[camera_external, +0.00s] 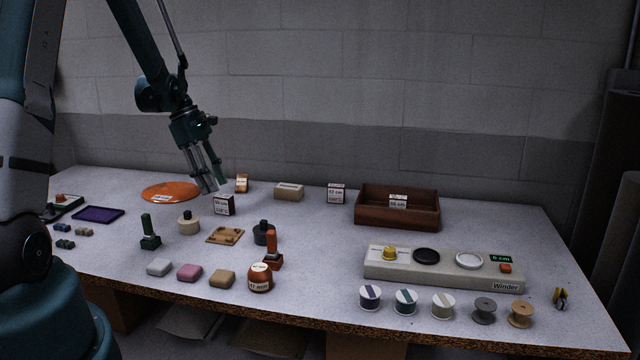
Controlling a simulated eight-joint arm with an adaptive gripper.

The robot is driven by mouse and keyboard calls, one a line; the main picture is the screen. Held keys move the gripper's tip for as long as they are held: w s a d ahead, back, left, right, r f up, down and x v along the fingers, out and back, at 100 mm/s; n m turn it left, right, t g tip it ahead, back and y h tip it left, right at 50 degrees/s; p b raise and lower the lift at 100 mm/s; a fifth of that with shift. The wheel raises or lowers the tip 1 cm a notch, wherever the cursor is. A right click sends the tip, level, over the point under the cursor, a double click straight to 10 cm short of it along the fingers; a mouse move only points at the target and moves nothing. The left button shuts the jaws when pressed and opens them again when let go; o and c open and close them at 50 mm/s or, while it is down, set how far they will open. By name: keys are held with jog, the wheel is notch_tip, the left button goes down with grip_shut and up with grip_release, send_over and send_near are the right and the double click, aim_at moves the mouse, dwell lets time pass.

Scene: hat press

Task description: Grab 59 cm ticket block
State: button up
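A small dark block with a white ticket (224,205) stands upright on the table, left of centre. Its ticket seems to read 59 cm, but the print is small. My gripper (213,186) points down just above and slightly left of this block, close to its top. Its fingers look apart, with nothing seen between them. Whether a fingertip touches the block cannot be told. Two similar ticket blocks stand farther right: one near the back (336,193) and one at the wooden tray (398,201), their numbers hard to read.
An orange disc (170,191) lies left of my gripper. A beige box (289,191) and a small orange-brown item (241,183) stand behind. The brown tray (425,221), grey winder (440,275), stamps and spools fill the right and front. Bare table lies right of the block.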

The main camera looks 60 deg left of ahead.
aim_at(222, 196)
jog(key=shift+x, duration=0.8)
jog(key=shift+b+x, duration=0.35)
jog(key=shift+x, duration=2.25)
jog(key=shift+w+a, duration=0.1)
jog(key=shift+w, duration=0.05)
jog(key=shift+c, duration=0.4)
jog(key=c, duration=0.9)
